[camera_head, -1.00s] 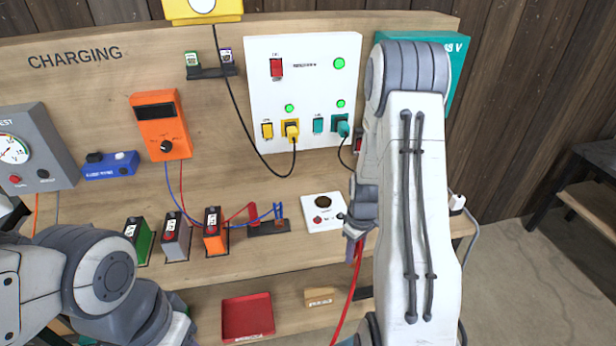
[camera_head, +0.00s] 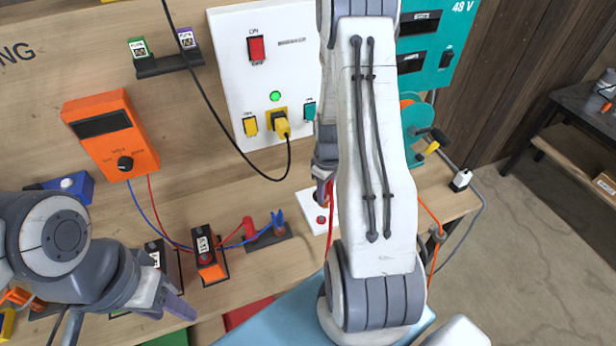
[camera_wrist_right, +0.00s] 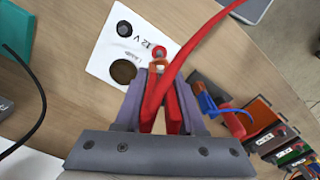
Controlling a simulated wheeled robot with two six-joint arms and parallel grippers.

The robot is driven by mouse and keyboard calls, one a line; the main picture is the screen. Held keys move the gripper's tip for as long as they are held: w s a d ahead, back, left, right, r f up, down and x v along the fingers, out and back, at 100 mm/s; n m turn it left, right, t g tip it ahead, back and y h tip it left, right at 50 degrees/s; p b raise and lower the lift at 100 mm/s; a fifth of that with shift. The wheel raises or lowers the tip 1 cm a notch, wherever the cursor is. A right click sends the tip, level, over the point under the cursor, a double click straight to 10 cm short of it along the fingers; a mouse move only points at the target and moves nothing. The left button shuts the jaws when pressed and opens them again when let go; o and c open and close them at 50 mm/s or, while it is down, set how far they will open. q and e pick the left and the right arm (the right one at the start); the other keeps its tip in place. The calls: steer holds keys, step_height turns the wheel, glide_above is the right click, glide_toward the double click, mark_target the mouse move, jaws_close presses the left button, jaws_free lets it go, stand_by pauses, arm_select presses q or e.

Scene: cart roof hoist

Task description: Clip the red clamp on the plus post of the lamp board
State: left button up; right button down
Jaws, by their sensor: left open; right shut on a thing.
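The lamp board is a white plate (camera_wrist_right: 110,42) with a dark round hole, a black post (camera_wrist_right: 124,28) and a red post (camera_wrist_right: 158,52) beside a "12 V" mark. In the head view it shows partly behind my right arm (camera_head: 307,208). My right gripper (camera_wrist_right: 160,92) is shut on the red clamp (camera_wrist_right: 174,112), whose copper jaws point at the red post. The jaw tips overlap the post in the picture; I cannot tell whether they touch. The right gripper also shows in the head view (camera_head: 324,172). My left gripper (camera_head: 168,285) is open and empty at the lower left.
A stand with other red (camera_head: 249,228) and blue (camera_head: 278,222) clamps sits left of the board. Batteries (camera_head: 207,260) stand further left. An orange meter (camera_head: 110,135) and a white power panel (camera_head: 262,100) are behind. A red cable trails from the held clamp.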

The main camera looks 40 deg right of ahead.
steer(key=shift+w, duration=0.25)
steer(key=shift+d, duration=0.1)
steer(key=shift+w+a, duration=0.2)
steer(key=shift+s+f+b, duration=0.1)
steer(key=shift+f+b, duration=0.2)
steer(key=shift+f, duration=0.1)
arm_select(q)
steer(key=shift+w+d+f+b, duration=0.1)
steer(key=shift+w+f+b, duration=0.1)
steer(key=shift+f+b, duration=0.9)
steer(key=shift+w+d+f+b, duration=0.1)
steer(key=shift+w+f+b, duration=0.05)
steer(key=shift+f+b, duration=0.85)
arm_select(e)
glide_above(322, 217)
steer(key=shift+f, duration=2.5)
arm_select(q)
steer(key=shift+f+b, duration=1)
steer(key=shift+f, duration=0.3)
arm_select(e)
steer(key=shift+f, duration=1.6)
steer(key=shift+c, duration=2.2)
jaws_free()
